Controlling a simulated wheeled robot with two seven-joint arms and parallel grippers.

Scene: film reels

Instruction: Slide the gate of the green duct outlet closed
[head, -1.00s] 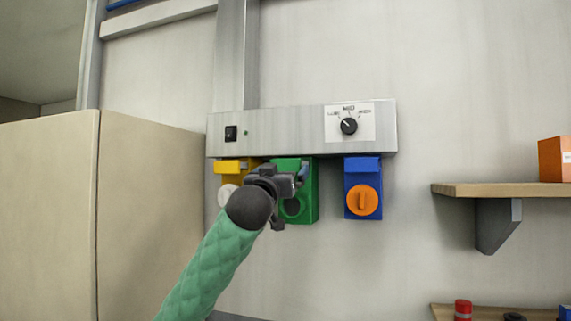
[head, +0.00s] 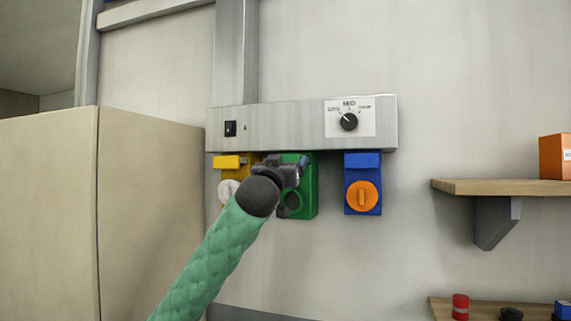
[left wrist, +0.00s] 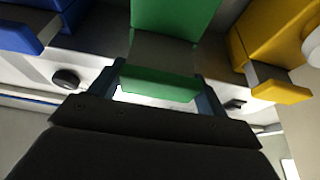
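The green duct outlet (head: 310,190) hangs under the grey metal box, between the yellow and blue outlets. In the left wrist view, the green gate's tab (left wrist: 160,84) lies between the two fingers (left wrist: 163,88) of my left gripper, one close against each end. The fingers look shut on the tab. My right gripper is not in view.
The yellow outlet (head: 228,162) with a white disc is close on the left. The blue outlet (head: 362,160) with an orange knob (head: 362,197) is on the right. The metal box (head: 280,125) is just above. A wooden shelf (head: 490,187) juts out farther right; a tan cabinet (head: 150,210) stands left.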

